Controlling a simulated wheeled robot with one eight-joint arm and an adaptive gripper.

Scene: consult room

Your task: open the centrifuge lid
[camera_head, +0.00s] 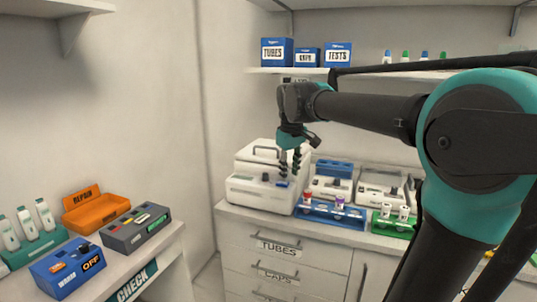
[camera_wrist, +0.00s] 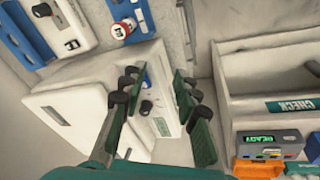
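The white centrifuge (camera_head: 255,192) stands at the left end of the counter, with its lid (camera_head: 245,157) on top and a dark handle (camera_head: 266,148) on it. The lid looks closed. In the wrist view the white centrifuge (camera_wrist: 75,112) lies left of and behind my fingers, and a small dark knob (camera_wrist: 146,107) shows between them. My gripper (camera_head: 290,176) points down over the right front of the centrifuge, near its front panel. I cannot tell whether a fingertip touches the panel.
A blue rack (camera_head: 333,215) with capped tubes and a green rack (camera_head: 392,224) stand right of the centrifuge. White devices (camera_head: 380,190) stand behind them. A shelf (camera_head: 400,75) hangs above. A side bench at left holds an orange bin (camera_head: 96,212) and a grey box (camera_head: 136,229).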

